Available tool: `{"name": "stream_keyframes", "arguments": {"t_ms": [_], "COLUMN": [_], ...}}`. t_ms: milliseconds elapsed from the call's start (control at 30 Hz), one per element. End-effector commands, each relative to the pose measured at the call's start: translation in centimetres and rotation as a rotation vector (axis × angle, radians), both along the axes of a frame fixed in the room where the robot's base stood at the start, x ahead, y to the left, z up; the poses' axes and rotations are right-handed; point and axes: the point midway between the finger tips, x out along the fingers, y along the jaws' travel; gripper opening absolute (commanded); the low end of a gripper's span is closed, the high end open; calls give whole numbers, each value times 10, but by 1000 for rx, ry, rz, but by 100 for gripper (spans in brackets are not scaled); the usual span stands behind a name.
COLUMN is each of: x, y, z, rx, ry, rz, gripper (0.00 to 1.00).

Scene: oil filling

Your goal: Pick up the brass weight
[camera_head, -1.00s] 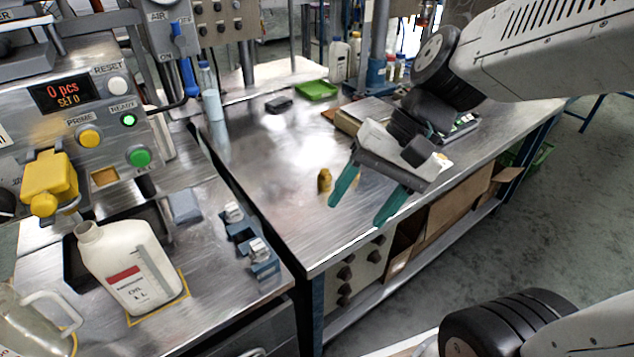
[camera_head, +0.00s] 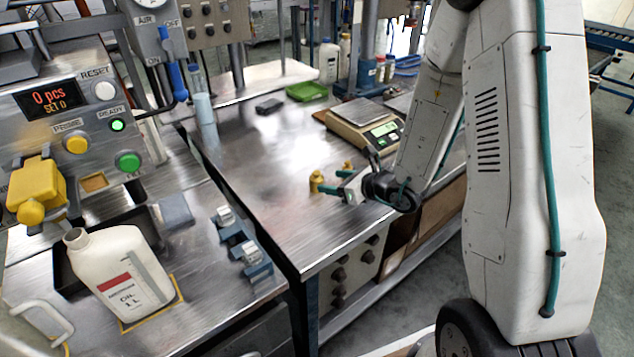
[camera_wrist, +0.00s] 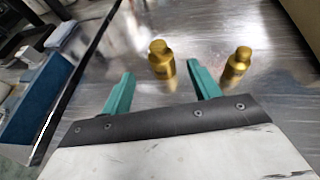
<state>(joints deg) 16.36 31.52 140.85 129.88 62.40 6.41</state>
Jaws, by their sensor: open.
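Two brass weights stand upright on the steel table. The nearer, larger-looking weight (camera_head: 316,181) is just ahead of my gripper (camera_head: 329,181). In the wrist view this weight (camera_wrist: 161,60) shows in the gap between the teal fingertips (camera_wrist: 160,70), around or slightly beyond them. The fingers are spread and empty, with visible room on both sides of it. The second brass weight (camera_head: 347,166) stands farther back, outside my far finger. In the wrist view it (camera_wrist: 237,62) is to the right of the right finger. I cannot tell which weight the task means.
A scale (camera_head: 362,122) with a lit display stands behind the weights. A green tray (camera_head: 307,91) and a dark block (camera_head: 269,105) lie farther back. The filling station with a white oil bottle (camera_head: 118,272) is at left. The table left of the weights is clear.

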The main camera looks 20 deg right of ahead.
Motion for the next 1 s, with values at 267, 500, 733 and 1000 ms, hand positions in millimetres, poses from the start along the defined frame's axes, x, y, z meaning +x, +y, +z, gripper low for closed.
{"name": "stream_keyframes", "arguments": {"t_ms": [267, 500, 733, 1000], "x": [27, 54, 58, 57], "y": [16, 31, 33, 33], "z": [-12, -24, -25, -25], "rx": [1, 0, 0, 0], "ry": [-1, -1, -1, -1], "rz": [3, 4, 2, 3], "gripper": [61, 61, 61, 3]}}
